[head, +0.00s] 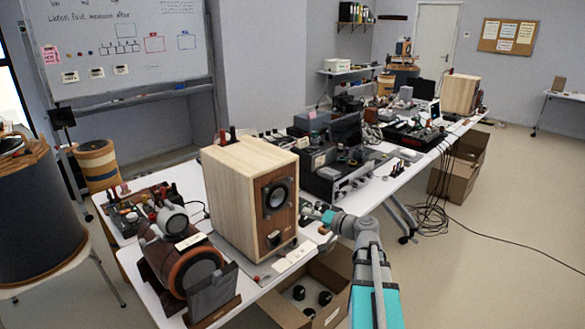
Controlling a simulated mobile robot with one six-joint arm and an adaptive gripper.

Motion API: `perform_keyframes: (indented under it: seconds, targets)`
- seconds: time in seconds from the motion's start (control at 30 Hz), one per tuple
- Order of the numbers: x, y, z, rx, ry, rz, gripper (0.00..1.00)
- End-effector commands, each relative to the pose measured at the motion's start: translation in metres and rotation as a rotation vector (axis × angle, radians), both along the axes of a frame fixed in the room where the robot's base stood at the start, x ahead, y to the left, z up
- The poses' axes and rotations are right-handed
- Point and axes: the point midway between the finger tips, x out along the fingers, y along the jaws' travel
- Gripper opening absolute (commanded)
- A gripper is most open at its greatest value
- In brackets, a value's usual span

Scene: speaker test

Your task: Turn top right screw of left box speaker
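The left box speaker (238,190) stands upright on the near end of the long white table. It has a pale wood cabinet and a darker wood front with a large round driver above a smaller round part. Its top right screw is too small to make out. My gripper (308,211) is at the right edge of the speaker's front, about mid-height. I cannot tell whether it touches the speaker, or whether its fingers are open or shut. A second pale box speaker (460,93) stands at the far end of the table.
A brown cylindrical speaker (184,266) lies left of the box speaker. Electronics (345,165) crowd the table behind it. An open cardboard box (325,280) with dark round parts is on the floor below. Cables (431,214) hang from the table. The floor at right is mostly clear.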

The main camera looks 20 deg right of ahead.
Motion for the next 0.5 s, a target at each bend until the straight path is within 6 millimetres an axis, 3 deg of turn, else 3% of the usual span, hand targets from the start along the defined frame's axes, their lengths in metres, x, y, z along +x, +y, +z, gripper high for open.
perform_keyframes:
  seconds: [0.03, 0.2, 0.5]
  targets:
    - [0.0, -0.013, 0.02, 0.015, -0.024, -0.026, 0.34]
    - [-0.004, -0.038, 0.046, 0.05, -0.085, -0.084, 0.34]
    - [-0.005, -0.047, 0.052, 0.063, -0.107, -0.106, 0.34]
